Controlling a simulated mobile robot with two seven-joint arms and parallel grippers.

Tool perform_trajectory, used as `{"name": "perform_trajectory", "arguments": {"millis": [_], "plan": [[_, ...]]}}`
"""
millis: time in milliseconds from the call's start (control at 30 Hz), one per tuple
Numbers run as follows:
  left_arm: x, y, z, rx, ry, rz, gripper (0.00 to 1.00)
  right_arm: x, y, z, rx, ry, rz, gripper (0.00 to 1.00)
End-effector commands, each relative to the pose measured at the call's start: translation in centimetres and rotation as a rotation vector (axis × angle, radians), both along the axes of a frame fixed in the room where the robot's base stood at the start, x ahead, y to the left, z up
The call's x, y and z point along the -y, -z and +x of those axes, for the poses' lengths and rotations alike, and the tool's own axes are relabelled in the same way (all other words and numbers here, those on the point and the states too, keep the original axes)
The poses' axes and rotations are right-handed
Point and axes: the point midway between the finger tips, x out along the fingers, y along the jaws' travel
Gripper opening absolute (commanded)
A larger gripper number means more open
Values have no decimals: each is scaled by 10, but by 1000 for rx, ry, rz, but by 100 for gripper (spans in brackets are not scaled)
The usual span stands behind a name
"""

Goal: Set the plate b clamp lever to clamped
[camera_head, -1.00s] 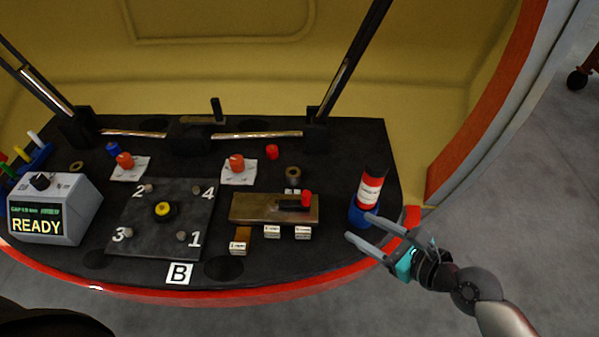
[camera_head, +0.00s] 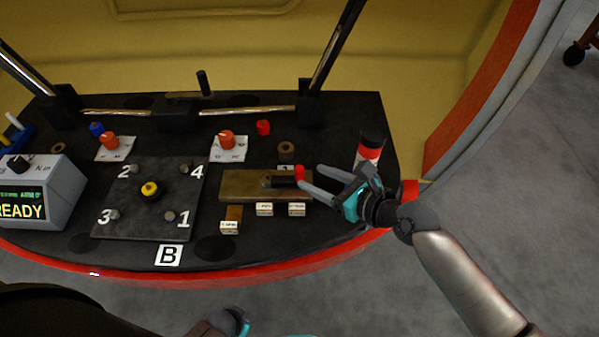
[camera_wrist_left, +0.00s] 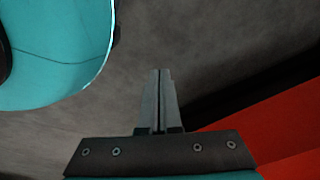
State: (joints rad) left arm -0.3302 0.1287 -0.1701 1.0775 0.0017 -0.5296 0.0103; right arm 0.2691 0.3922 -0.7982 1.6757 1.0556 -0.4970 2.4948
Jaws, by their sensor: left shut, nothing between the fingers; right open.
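A brass block (camera_head: 240,186) lies right of the plate marked B (camera_head: 140,226). A black lever (camera_head: 280,182) with a red knob (camera_head: 299,171) lies along its top, the knob toward the right. Small labels (camera_head: 264,209) in front of the block are too small to read. My right gripper (camera_head: 309,177) is open, its fingertips close to the red knob from the right; I cannot tell whether they touch it. My left gripper (camera_wrist_left: 159,72) is shut and empty in the left wrist view, over grey floor beside a red edge.
A red, white and black bottle (camera_head: 370,148) stands just behind my right gripper. A display box (camera_head: 45,190) reading READY is at the left. Orange knobs (camera_head: 226,140) and a small red cylinder (camera_head: 263,127) stand behind the block.

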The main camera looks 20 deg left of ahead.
Motion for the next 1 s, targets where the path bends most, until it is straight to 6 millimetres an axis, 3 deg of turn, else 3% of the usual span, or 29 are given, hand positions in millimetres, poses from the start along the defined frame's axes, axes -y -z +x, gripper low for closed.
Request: {"name": "perform_trajectory", "arguments": {"millis": [500,1000], "plan": [[24,-28,29,5,-3,-24,0,-38,19,21,1,-1,1,57],[29,-41,35,2,-4,-28,0,-48,23,26,0,0,-1,57]]}}
